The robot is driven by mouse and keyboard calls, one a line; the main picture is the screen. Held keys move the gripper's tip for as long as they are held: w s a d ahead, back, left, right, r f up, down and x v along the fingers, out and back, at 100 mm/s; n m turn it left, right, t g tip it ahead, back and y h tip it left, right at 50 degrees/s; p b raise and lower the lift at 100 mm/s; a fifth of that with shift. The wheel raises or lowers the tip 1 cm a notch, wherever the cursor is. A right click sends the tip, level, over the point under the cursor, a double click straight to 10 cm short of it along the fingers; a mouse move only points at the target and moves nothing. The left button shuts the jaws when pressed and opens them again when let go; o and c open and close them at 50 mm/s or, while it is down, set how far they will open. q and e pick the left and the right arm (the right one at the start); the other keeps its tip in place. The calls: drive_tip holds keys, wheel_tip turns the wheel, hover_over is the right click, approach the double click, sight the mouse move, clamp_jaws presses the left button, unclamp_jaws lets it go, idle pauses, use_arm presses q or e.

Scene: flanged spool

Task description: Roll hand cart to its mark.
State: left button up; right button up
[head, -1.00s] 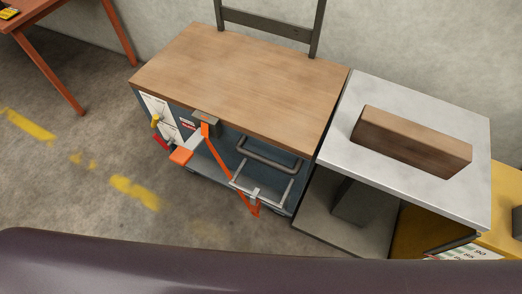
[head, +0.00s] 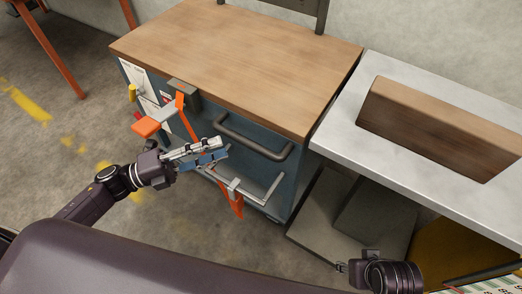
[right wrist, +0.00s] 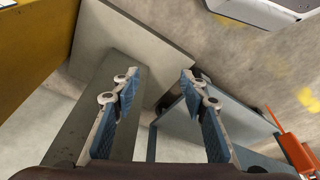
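The hand cart appears to be the blue-grey cabinet with a wooden top (head: 230,65) and a grey bar handle (head: 250,140) on its front. My left gripper (head: 222,149) is in front of it, near the orange clamp and left of the handle, with its fingers apart and nothing visibly held. My right gripper (right wrist: 160,78) is open and empty in the right wrist view; in the head view it is low, below the metal table. The cart's blue body (right wrist: 200,120) also shows there beyond the fingers. Worn yellow floor paint (head: 30,105) lies to the left; I cannot tell if it is the mark.
An orange bar clamp (head: 187,118) hangs on the cart's front. A metal-topped table (head: 400,165) with a wooden block (head: 440,125) stands close on the right. A yellow object (head: 450,250) is at lower right. An orange-legged table (head: 50,50) is at far left; the floor between is clear.

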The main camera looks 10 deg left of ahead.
sight(249, 144)
use_arm(q)
drive_tip(key=shift+m+g+h, duration=0.5)
drive_tip(key=shift+m+g, duration=0.3)
drive_tip(key=shift+m, duration=0.1)
drive_tip(key=x, duration=0.6)
drive_tip(key=s+x, duration=0.1)
drive_tip(key=x, duration=0.2)
drive_tip(key=shift+s+d+r, duration=0.1)
drive_tip(key=shift+d+r, duration=0.15)
drive_tip(key=shift+r, duration=0.1)
drive_tip(key=shift+c, duration=0.2)
clamp_jaws()
